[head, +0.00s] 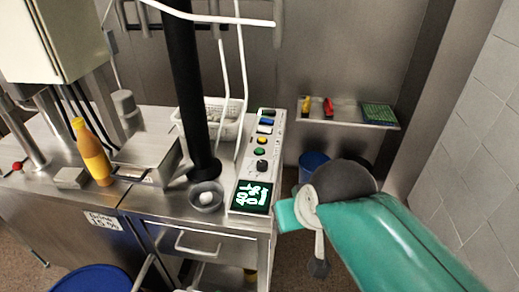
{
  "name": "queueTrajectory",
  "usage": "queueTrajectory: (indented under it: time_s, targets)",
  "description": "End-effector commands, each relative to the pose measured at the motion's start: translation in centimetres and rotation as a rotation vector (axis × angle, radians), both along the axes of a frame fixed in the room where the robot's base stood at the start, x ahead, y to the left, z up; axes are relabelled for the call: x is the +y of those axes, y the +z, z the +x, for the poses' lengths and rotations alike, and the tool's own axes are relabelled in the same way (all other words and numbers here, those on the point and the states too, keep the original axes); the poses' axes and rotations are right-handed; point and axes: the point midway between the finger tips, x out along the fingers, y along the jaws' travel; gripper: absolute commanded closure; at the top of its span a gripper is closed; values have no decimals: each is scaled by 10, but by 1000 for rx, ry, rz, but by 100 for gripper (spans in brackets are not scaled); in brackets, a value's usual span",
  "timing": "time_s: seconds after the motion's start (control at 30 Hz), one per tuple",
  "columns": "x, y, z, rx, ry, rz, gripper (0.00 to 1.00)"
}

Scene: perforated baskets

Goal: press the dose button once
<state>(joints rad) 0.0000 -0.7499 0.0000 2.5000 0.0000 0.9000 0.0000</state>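A white control panel (276,132) stands on the steel counter. It carries a row of controls: a blue button (266,122), a yellow button (262,141), a green button (259,152) and a black knob (262,166). Their labels are too small to read, so I cannot tell which is the dose button. A dark display (252,196) with bright sideways digits is at the panel's near end. My teal arm comes in from the lower right, its visible end to the right of the display and apart from the buttons. I cannot make out gripper fingers.
A black column rises from the counter left of the panel, with a small bowl (206,196) holding a white round thing near its foot. A white perforated basket (226,132) is behind. An orange bottle (92,154) stands left. A wall shelf (340,113) is at the back right.

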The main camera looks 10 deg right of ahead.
Motion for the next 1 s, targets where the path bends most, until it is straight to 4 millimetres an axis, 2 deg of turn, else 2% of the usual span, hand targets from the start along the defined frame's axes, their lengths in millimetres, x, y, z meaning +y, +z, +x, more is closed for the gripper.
queueTrajectory:
  time_s: [0.03,0.2,1.0]
  targets:
    - [0,0,0,0,0,0,68]
    - [0,0,0,0,0,0,100]
    - [0,0,0,0,0,0,100]
